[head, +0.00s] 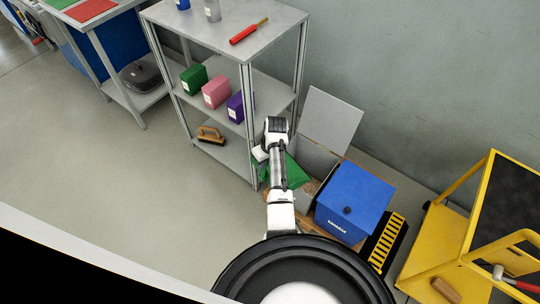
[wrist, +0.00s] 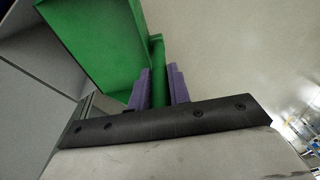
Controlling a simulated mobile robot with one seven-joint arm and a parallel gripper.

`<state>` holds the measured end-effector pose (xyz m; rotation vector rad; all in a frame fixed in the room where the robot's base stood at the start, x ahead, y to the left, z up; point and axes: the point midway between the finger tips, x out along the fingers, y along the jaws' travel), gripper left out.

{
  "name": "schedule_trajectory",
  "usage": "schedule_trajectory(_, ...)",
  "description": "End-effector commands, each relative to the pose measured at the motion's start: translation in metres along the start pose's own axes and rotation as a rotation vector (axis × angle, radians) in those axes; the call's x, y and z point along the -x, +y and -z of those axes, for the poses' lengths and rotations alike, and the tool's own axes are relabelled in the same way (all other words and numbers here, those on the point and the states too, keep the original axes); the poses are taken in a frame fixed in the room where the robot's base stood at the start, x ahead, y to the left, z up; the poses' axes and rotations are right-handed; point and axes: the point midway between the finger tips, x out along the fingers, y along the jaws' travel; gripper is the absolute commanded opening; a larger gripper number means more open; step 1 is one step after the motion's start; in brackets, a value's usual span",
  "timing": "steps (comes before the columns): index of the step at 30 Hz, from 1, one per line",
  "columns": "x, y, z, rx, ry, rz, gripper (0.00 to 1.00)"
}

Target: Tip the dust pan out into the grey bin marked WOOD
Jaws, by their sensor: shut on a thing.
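The green dust pan (head: 296,172) hangs at the left side of an open grey bin (head: 315,157), partly covering it. The bin's grey lid (head: 333,118) stands raised behind. I cannot read any marking on the grey bin. In the wrist view, the purple fingers of my gripper (wrist: 158,88) are shut on the handle of the dust pan (wrist: 95,40), which looks tilted. Its contents are hidden. Grey panels, probably the bin or its lid, fill the left of the wrist view. In the head view my arm hides the fingers.
A blue bin (head: 352,200) with a closed lid stands right of the grey one. A yellow cart (head: 440,240) is at the far right. A grey shelf (head: 235,55) with coloured boxes and a brush (head: 210,135) stands left of the arm. The floor at left is clear.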

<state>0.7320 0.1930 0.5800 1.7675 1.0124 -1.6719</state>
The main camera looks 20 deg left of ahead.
Motion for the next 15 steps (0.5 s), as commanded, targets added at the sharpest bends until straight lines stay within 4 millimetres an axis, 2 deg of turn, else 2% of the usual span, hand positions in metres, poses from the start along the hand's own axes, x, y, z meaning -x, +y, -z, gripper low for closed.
schedule_trajectory(8, -0.021, -0.022, -0.003, 0.021, 0.002, -0.138, 0.0)
schedule_trajectory(9, -0.011, -0.025, -0.001, 0.018, 0.002, -0.135, 0.0)
schedule_trajectory(15, -0.003, -0.044, 0.0, 0.018, 0.001, -0.132, 0.0)
